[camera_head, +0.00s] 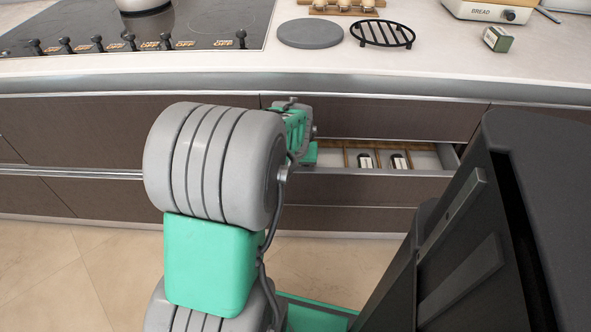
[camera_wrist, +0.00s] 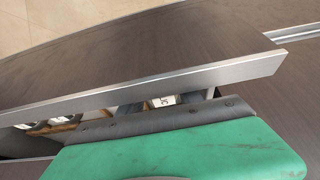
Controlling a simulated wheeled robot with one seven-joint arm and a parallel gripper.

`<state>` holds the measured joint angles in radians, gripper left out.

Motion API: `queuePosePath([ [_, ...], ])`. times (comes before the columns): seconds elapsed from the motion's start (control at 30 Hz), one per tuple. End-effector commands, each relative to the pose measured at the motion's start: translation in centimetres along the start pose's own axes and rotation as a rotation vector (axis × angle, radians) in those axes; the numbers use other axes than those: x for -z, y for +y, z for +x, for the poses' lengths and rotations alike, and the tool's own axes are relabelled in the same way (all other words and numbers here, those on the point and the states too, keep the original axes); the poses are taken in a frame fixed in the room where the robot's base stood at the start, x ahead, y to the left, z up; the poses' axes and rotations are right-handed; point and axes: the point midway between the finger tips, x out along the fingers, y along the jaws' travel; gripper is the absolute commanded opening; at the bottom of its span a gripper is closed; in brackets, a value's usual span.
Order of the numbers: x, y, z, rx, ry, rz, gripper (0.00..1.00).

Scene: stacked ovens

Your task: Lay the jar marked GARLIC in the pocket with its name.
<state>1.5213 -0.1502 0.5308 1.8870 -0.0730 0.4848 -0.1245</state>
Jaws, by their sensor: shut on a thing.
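An open drawer (camera_head: 425,160) under the worktop has wooden dividers forming pockets. Two dark jars with white labels, a left one (camera_head: 366,161) and a right one (camera_head: 399,161), lie in it in the head view. My gripper (camera_wrist: 163,101) reaches into the drawer and is shut on a jar. In the wrist view, a white label with dark letters shows between the fingers. Only part of the word is readable, and most of the jar is hidden by my gripper's body. In the head view my arm hides the fingers and the drawer's left part.
The drawer's front panel (camera_wrist: 130,65) stands close to my gripper in the wrist view. The worktop (camera_head: 330,63) overhangs behind the drawer. On it are a hob (camera_head: 190,22), a grey disc (camera_head: 310,33), a black trivet (camera_head: 382,34), a bread bin (camera_head: 490,11) and a small green box (camera_head: 497,39).

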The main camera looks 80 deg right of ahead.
Motion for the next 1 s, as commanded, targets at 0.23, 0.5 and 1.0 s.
queuePosePath([
  [0.23, 0.4, 0.0, 1.2, 0.000, 0.001, 0.000, 0.00],
  [0.5, 0.2, 0.0, 1.6, 0.000, 0.000, 0.000, 0.48],
  [1.0, 0.7, 0.0, -2.0, -0.001, 0.005, 0.000, 0.50],
])
